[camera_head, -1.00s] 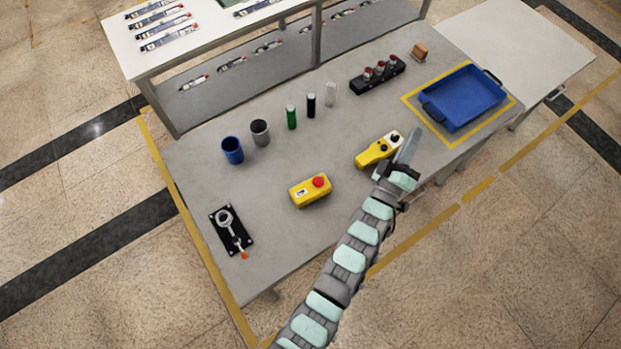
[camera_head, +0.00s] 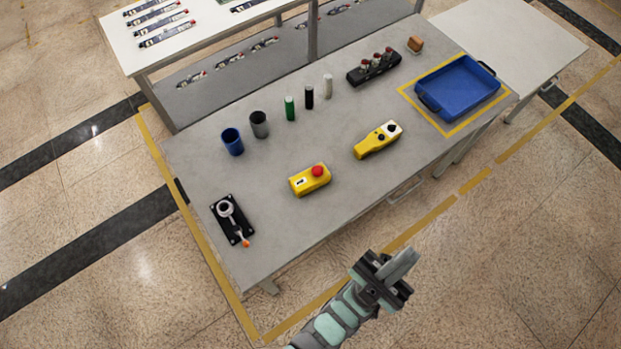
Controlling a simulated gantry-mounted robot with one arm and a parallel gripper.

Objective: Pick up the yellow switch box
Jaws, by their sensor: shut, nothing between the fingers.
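Two yellow boxes lie on the grey table. One yellow box (camera_head: 310,181) has a single red button on top and lies near the middle of the table's front half. The other, a longer yellow box (camera_head: 377,141) with black knobs and a white end, lies to its right and farther back. I cannot tell from looks alone which is the switch box.
A blue tray (camera_head: 459,89) sits in a yellow-outlined square at right. A blue cup (camera_head: 232,143), grey cup (camera_head: 259,125) and small cylinders stand behind the boxes. A black block with red-topped parts (camera_head: 374,67) is at the back. A ring tool (camera_head: 230,217) lies left.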

